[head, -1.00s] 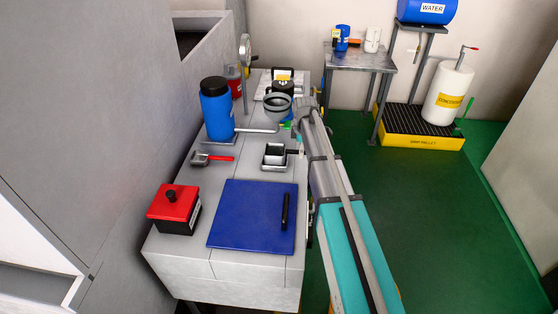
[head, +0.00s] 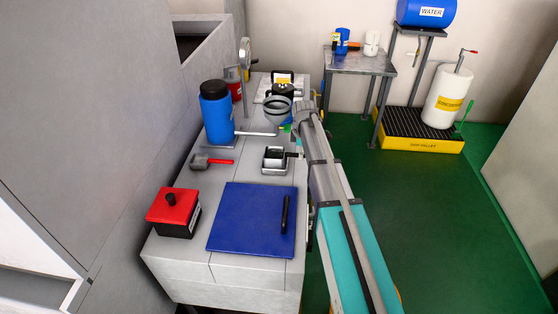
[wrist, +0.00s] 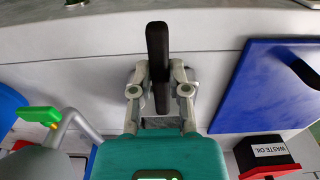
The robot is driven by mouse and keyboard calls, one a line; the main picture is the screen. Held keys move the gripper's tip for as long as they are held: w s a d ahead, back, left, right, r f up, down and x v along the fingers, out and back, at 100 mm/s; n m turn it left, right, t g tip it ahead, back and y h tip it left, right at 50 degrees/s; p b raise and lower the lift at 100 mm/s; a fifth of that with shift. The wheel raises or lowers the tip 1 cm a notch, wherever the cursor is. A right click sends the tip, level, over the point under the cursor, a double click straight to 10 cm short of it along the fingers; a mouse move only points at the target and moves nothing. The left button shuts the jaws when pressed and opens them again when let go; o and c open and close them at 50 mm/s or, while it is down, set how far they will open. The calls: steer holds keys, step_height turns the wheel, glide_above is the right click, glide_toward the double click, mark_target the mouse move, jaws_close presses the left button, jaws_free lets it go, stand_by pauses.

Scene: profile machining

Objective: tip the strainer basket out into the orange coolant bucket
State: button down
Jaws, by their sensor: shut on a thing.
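The strainer basket (head: 274,154), a small square metal box with a dark handle, is at the right edge of the grey bench in the head view. In the wrist view my gripper (wrist: 160,88) is shut on an upright black handle (wrist: 157,42). A grey metal part (wrist: 160,123), apparently the basket, shows between the fingers; the gripper hides most of it. The basket's contents cannot be made out. An orange edge (head: 399,292) shows beside my arm at the bottom of the head view; I cannot tell whether it is the coolant bucket.
A blue mat (head: 245,225) with a black bar and a red-topped waste oil box (head: 174,206) lie on the near bench. A blue container (head: 216,112) stands farther back, near a grey bowl-shaped thing (head: 278,112). Green floor (head: 400,200) is clear on the right.

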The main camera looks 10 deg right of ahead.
steer(key=shift+r, duration=0.1)
steer(key=shift+r+p, duration=0.75)
steer(key=shift+p, duration=0.1)
steer(key=shift+r+p, duration=0.3)
stand_by(0.4)
steer(key=shift+r+p, duration=1.35)
steer(key=shift+r+p, duration=1.5)
steer(key=shift+p, duration=0.05)
steer(key=shift+s, duration=0.1)
